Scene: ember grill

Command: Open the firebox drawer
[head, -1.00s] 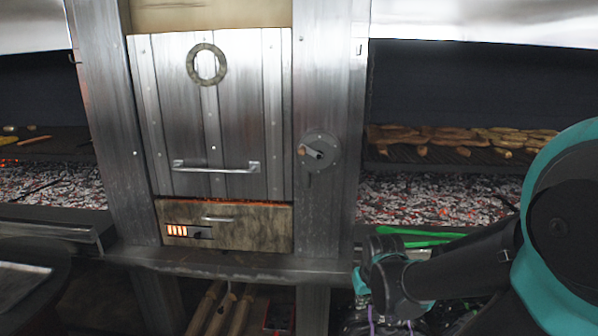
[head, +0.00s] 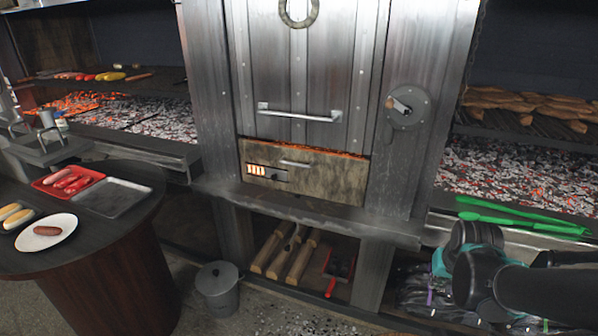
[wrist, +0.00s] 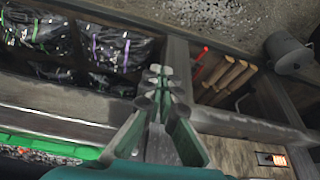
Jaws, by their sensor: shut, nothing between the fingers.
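The firebox drawer (head: 325,184) has a brown, stone-like front under the tall metal door. It looks closed, with a thin line of glowing embers along its top edge. Its small bar handle (head: 296,163) is near the top, beside a glowing slotted vent (head: 258,170). In the wrist view the drawer front (wrist: 238,152) shows at the lower right, with the glowing vent (wrist: 272,159). My gripper (wrist: 155,76) is shut and empty. It is apart from the drawer, which lies to its right in the wrist view. In the head view my arm is at the lower right, and the fingertips are unclear.
The metal door (head: 310,75) has a longer handle (head: 299,115) above the drawer. A round crank (head: 408,107) is to the right. A ledge (head: 300,212) runs below, over firewood (head: 288,254). Green tongs (head: 520,220) lie at right. A round table (head: 110,233) and lidded bucket (head: 217,287) stand left.

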